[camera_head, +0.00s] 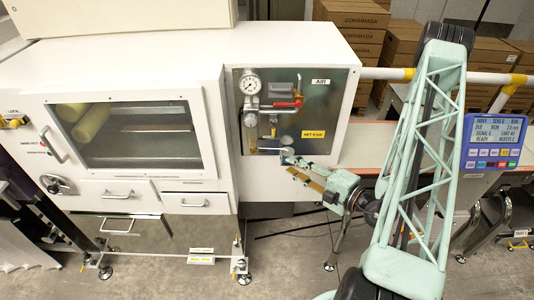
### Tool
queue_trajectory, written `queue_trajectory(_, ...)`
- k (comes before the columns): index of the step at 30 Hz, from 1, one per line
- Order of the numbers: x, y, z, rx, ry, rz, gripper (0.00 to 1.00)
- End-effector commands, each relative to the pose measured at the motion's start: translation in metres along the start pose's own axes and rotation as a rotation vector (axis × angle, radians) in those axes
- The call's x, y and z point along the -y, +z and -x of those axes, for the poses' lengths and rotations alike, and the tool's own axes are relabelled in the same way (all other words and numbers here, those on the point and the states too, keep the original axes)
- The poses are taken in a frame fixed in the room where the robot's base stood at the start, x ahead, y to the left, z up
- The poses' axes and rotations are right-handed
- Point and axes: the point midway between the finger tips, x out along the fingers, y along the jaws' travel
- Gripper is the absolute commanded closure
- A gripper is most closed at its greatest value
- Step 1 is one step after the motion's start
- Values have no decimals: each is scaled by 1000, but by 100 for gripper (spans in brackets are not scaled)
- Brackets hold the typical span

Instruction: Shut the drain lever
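A steel air panel (340,95) sits in the right part of the white machine. It carries a round pressure gauge (250,84), pipework and a red-handled lever (286,104) that lies roughly level. No drain label is readable, so I cannot tell for sure which part is the drain lever.
A white cabinet (205,100) with a window and drawers stands left. A yellow-and-white rail (385,73) runs right of the panel. A blue display unit (493,141) is at far right. Cardboard boxes (355,45) are stacked behind. Open floor lies below the panel.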

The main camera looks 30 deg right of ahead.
Motion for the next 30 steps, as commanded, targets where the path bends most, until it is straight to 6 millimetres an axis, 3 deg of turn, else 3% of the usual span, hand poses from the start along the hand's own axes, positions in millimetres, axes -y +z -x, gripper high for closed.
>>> queue_trajectory(11,2,0,-11,-1,-1,1,79)
queue_trajectory(30,2,0,-49,-2,0,2,79)
